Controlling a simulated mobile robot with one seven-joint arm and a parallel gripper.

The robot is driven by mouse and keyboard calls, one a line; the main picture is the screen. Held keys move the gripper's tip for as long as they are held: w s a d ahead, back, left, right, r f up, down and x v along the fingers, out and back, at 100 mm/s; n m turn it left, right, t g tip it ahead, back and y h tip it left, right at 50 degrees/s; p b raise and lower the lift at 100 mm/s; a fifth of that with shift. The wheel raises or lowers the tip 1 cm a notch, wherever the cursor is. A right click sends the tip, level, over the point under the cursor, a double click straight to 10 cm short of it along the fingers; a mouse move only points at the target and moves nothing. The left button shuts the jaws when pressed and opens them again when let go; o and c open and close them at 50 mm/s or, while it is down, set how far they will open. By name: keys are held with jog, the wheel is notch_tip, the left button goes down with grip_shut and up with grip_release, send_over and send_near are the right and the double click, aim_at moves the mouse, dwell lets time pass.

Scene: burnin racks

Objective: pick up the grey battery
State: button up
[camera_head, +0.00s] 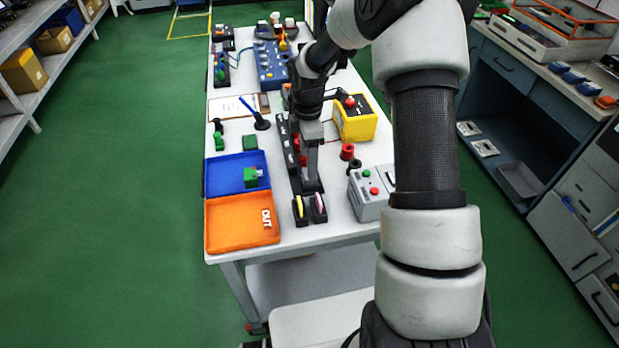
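My gripper (312,160) points down over a long black rack (284,138) in the middle of the white table. Its fingers are small and partly covered by the gripper body, so I cannot tell whether they are open or shut. Red parts (300,145) show in the rack beside the fingers. I cannot make out a grey battery; it may be hidden behind or under my gripper.
A blue tray (222,186) with a green part and an orange OUT tray (238,222) lie on the left. A yellow box (356,124) and a grey button box (367,200) stand right of the rack. The green floor on the left is clear.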

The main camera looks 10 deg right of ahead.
notch_tip(320, 180, down, 5)
jog(key=shift+w+r, duration=0.1)
jog(key=c, duration=1.3)
